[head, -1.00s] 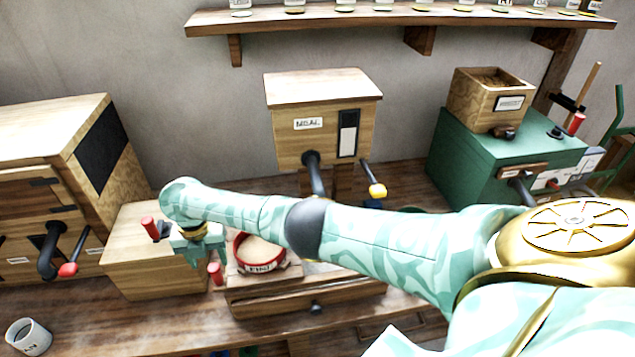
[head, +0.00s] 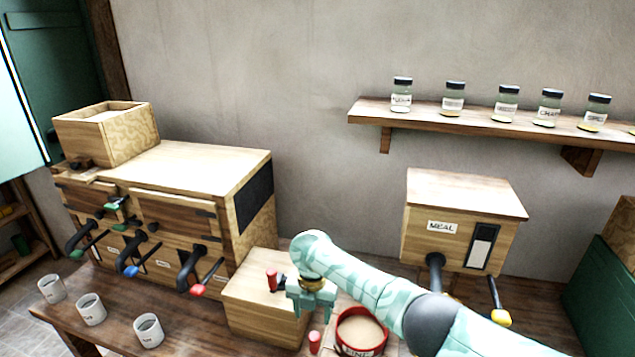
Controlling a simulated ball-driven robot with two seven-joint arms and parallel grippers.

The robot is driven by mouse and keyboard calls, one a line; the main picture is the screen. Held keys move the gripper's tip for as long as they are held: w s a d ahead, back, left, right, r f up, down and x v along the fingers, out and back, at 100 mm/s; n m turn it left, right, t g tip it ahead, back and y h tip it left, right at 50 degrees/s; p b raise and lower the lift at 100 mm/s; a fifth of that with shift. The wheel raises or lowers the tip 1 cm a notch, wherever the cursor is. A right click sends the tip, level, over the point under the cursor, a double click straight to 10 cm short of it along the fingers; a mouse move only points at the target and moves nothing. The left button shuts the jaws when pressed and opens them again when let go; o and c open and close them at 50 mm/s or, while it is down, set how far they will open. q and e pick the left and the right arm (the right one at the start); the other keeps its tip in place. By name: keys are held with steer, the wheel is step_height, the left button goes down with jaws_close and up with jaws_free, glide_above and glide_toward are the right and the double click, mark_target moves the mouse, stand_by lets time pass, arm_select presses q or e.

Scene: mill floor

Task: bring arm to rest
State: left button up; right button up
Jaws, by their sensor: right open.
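My right arm reaches in from the lower right of the head view. Its gripper (head: 311,302) points down, open and with nothing seen between its fingers. It is in front of the right side of a wooden box (head: 262,305) with a red-handled knob on top. A red-rimmed round sieve (head: 360,330) holding pale flour is just right of the gripper, partly hidden by my arm. A small red handle (head: 314,343) shows below the gripper. My left gripper is not in view.
A wooden cabinet (head: 170,205) with several coloured-handled levers stands at the left. Several white cups (head: 149,331) line the bench's front edge. A box labelled MEAL (head: 463,225) with a yellow-tipped lever is at the right. A shelf (head: 470,121) of jars hangs above.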

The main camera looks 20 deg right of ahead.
steer(key=s+a+f+m+t+y, duration=0.1)
steer(key=s+a+f+m, duration=0.2)
steer(key=s, duration=0.3)
steer(key=s+a+f+m+t, duration=0.1)
steer(key=s+a+f+m, duration=0.1)
steer(key=s+f+m, duration=0.3)
steer(key=s+d+r+m+t+h, duration=0.3)
steer(key=s+d+r+m, duration=0.4)
steer(key=s+d, duration=0.25)
steer(key=s+d+r+m+t+h, duration=0.2)
steer(key=s+d+r+m+h, duration=0.1)
steer(key=s+d+r+m, duration=0.55)
steer(key=s+a+f+g+y+b, duration=0.15)
steer(key=f+b, duration=0.35)
steer(key=f, duration=1.4)
steer(key=s+a+f+g+y+b, duration=0.1)
steer(key=s+f+g+y+b, duration=0.3)
steer(key=f, duration=1.6)
steer(key=s+f+m+b, duration=0.2)
steer(key=s+f+b, duration=0.6)
steer(key=s+f, duration=1)
step_height(320, 180, down, 4)
steer(key=shift+s+f+g, duration=0.1)
steer(key=shift+s+g, duration=0.2)
steer(key=shift+g, duration=0.05)
steer(key=shift+h, duration=0.25)
